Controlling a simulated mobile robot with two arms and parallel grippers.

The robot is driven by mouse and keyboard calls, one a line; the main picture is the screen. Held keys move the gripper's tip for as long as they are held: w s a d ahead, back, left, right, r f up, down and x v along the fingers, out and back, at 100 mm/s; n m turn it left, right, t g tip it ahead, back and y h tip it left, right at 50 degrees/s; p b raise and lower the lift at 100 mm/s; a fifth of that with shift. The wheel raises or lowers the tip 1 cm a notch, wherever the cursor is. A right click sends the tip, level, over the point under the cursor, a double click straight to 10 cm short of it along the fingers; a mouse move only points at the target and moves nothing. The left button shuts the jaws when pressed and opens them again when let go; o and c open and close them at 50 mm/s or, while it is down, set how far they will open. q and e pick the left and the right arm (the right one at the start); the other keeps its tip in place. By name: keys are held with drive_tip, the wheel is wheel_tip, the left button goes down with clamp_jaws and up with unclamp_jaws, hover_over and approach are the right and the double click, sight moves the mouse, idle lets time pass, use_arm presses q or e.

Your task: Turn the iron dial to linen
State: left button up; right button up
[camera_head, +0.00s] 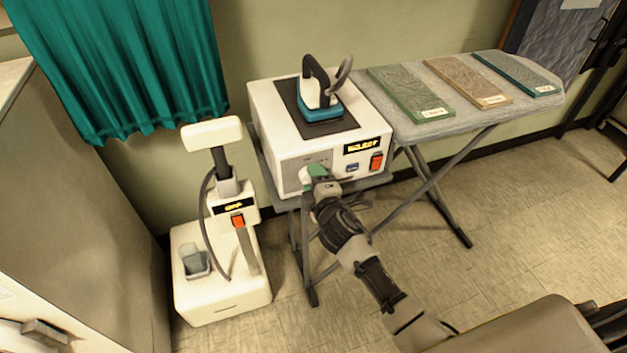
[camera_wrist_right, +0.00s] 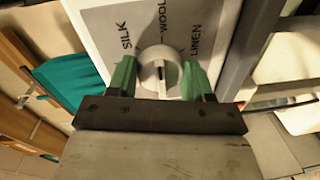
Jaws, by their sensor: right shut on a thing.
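The white iron station (camera_head: 275,130) stands on the end of the ironing board, with the iron (camera_head: 318,98) upright on its dark top pad. Its front has a lit amber display (camera_head: 367,145), seemingly reading SELECT, and a red switch (camera_head: 376,162). In the right wrist view the round grey-white dial (camera_wrist_right: 160,70) sits on a grey panel marked SILK at left, WOOL at top and LINEN at right. My right gripper (camera_wrist_right: 160,80) is shut on the dial, one green finger each side. In the head view this gripper (camera_head: 313,176) hides the dial. The dial's exact setting is unclear.
A white steamer unit (camera_head: 222,295) with a red switch and hose stands on the floor at left. Three fabric panels, green (camera_head: 408,92), brown (camera_head: 467,82) and teal (camera_head: 520,75), lie on the ironing board (camera_head: 440,128). Tiled floor at right is open.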

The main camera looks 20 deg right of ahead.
drive_tip(key=m, duration=0.5)
drive_tip(key=shift+y+p, duration=0.3)
drive_tip(key=shift+p, duration=0.05)
drive_tip(key=m, duration=0.2)
drive_tip(key=m+p, duration=0.1)
drive_tip(key=m, duration=0.3)
drive_tip(key=shift+f+y, duration=0.25)
drive_tip(key=shift+y, duration=0.05)
drive_tip(key=shift+m+t, duration=0.3)
drive_tip(key=o, duration=0.9)
drive_tip(key=s, duration=0.7)
drive_tip(key=s+d, duration=0.1)
drive_tip(key=s, duration=0.2)
drive_tip(key=shift+s+r, duration=0.25)
drive_tip(key=shift+s, duration=0.1)
